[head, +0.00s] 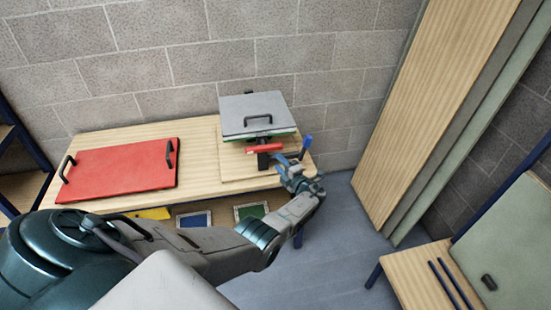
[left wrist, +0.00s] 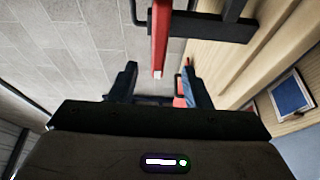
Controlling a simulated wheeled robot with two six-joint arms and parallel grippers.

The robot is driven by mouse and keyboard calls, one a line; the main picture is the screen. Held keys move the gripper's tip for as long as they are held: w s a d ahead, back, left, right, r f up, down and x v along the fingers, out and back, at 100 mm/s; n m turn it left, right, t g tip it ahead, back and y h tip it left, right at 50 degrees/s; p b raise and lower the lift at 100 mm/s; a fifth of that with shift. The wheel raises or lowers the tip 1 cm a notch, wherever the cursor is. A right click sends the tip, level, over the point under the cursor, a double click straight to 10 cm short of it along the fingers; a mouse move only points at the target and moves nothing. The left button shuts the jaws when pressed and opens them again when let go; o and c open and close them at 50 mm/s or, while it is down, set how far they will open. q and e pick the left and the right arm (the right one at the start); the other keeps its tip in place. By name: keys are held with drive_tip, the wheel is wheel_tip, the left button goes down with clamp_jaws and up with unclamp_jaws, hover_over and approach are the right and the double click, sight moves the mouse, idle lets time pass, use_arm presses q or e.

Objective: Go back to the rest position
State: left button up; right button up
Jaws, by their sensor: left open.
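My left gripper (head: 283,160) is in front of the right end of the wooden table, near a press-like device with a grey lid (head: 254,115). In the left wrist view its two fingers (left wrist: 157,82) are apart. A red bar (left wrist: 160,38) with a pale tip ends in the gap between the fingertips, and no contact shows. The red bar also shows in the head view (head: 264,148), at the front of the device. My right gripper is not in view.
A red panel (head: 120,169) with two black handles lies on the table's left. Blue and green panels (head: 194,220) (head: 252,211) are below the tabletop. Tall boards (head: 436,100) lean at the right. A low wooden stand (head: 410,279) is at lower right. Grey floor (head: 335,250) lies clear between.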

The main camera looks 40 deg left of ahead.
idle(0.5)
use_arm(q)
drive_tip(key=s+d+f+n+g+h+b, duration=0.1)
drive_tip(key=s+d+f+n+h, duration=0.3)
drive_tip(key=s+f, duration=0.65)
drive_tip(key=s+f+n+g+h+b, duration=0.15)
drive_tip(key=s+f+n, duration=0.5)
drive_tip(key=f, duration=0.75)
drive_tip(key=s+d+f+n+g+h+b, duration=0.15)
drive_tip(key=s+f+n+h, duration=0.25)
drive_tip(key=s+f, duration=0.65)
drive_tip(key=s+d+f+n+h+b, duration=0.1)
drive_tip(key=s+d+f+n+h, duration=0.1)
drive_tip(key=s+f+n, duration=0.3)
drive_tip(key=s+d+f+n+h+b, duration=0.1)
drive_tip(key=s+d+f+n, duration=0.4)
drive_tip(key=s+n, duration=0.6)
drive_tip(key=s+d+f+n+h+b, duration=0.1)
drive_tip(key=s+d+f+n+h, duration=0.2)
drive_tip(key=s, duration=1.5)
wheel_tip(320, 180, down, 4)
drive_tip(key=n+h, duration=0.1)
drive_tip(key=n, duration=0.5)
drive_tip(key=shift+s+d+b, duration=0.3)
drive_tip(key=shift+s, duration=0.1)
